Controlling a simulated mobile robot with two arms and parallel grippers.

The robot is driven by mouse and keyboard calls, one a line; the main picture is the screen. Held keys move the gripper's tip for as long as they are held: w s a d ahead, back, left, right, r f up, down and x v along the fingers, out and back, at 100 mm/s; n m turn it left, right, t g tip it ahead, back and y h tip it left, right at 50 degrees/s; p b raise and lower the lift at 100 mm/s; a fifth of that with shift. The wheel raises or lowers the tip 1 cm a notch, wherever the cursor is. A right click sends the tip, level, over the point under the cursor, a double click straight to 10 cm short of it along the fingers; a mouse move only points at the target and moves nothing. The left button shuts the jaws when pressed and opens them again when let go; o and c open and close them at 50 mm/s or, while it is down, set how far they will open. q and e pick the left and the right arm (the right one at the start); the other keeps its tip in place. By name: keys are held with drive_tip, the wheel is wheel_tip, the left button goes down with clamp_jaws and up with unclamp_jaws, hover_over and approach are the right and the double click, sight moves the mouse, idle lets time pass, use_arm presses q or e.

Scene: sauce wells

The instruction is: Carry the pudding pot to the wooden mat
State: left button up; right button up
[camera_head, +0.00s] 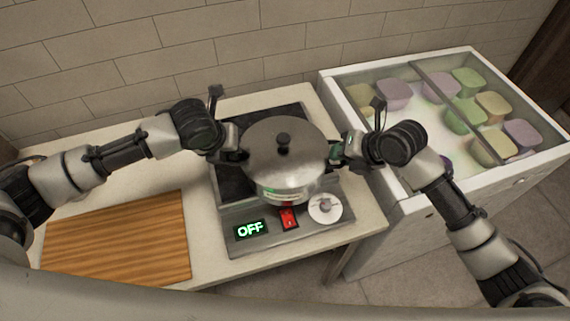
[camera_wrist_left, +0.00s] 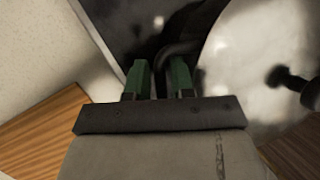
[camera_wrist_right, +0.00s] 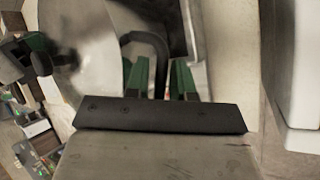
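The pudding pot (camera_head: 283,174) is a shiny metal pot with a lid and a dark knob. It is upright over the cooktop, and I cannot tell whether its base touches it. My left gripper (camera_head: 238,156) is at the pot's left handle; the left wrist view shows its green fingers (camera_wrist_left: 159,80) around the dark handle. My right gripper (camera_head: 338,152) is at the right handle, with its green fingers (camera_wrist_right: 161,80) around that handle in the right wrist view. The wooden mat (camera_head: 120,240) lies bare on the counter at the left front.
The cooktop panel (camera_head: 243,245) has a green OFF display, a red switch (camera_head: 289,218) and a round dial (camera_head: 325,208). At right stands a white glass-topped case (camera_head: 350,130) with several coloured tubs. A tiled wall closes the back. Counter between cooktop and mat is clear.

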use_arm(q)
clamp_jaws()
use_arm(e)
clamp_jaws()
drive_tip(key=shift+d, duration=0.1)
idle(1.0)
use_arm(q)
drive_tip(key=shift+w+r, duration=0.15)
drive_tip(key=shift+r, duration=0.15)
use_arm(e)
drive_tip(key=shift+w+r, duration=0.15)
drive_tip(key=shift+r, duration=0.1)
